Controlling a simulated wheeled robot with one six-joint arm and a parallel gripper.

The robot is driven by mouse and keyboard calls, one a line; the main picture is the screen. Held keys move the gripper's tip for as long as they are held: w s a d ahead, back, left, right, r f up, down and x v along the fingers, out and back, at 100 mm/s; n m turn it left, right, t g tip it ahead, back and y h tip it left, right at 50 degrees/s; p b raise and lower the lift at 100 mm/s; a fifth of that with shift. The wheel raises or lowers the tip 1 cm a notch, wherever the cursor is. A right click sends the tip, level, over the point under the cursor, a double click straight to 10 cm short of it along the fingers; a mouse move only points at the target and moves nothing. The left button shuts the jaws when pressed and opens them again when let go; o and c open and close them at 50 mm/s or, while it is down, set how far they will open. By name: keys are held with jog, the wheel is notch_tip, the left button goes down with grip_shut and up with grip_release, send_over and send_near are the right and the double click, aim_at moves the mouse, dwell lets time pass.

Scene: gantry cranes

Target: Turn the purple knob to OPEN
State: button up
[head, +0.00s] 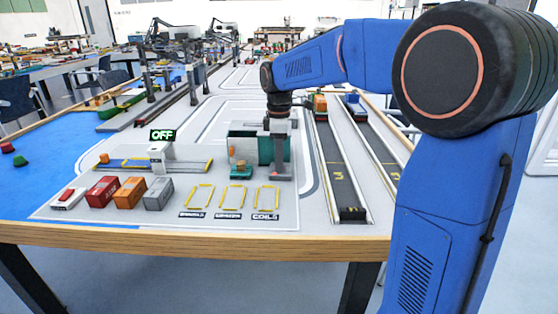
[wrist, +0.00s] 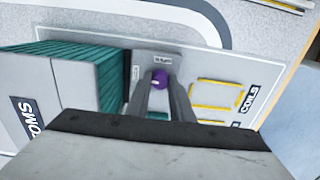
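The purple knob (wrist: 160,79) sits on a small grey panel (wrist: 158,60) with small labels that I cannot read, in the wrist view. My gripper (wrist: 160,88) reaches down to it, with one grey finger on each side of the knob. The fingers stand apart by about the knob's width, and I cannot tell whether they touch it. In the head view my gripper (head: 279,174) points down beside the right end of a teal and grey block (head: 243,147). The knob is hidden there.
Red, orange and grey containers (head: 130,192) stand at the front left of the table. Yellow-outlined slots (head: 232,197), one labelled COILS, lie in front of my gripper. Dark numbered lanes (head: 340,175) run to the right. The wooden table edge (head: 150,238) is nearest me.

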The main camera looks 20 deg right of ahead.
grip_shut()
jog(key=m, duration=0.3)
jog(key=shift+m, duration=0.4)
jog(key=m, duration=0.4)
jog(key=shift+m, duration=0.3)
jog(key=m, duration=0.5)
jog(key=shift+r+m, duration=0.1)
jog(key=shift+m, duration=2.2)
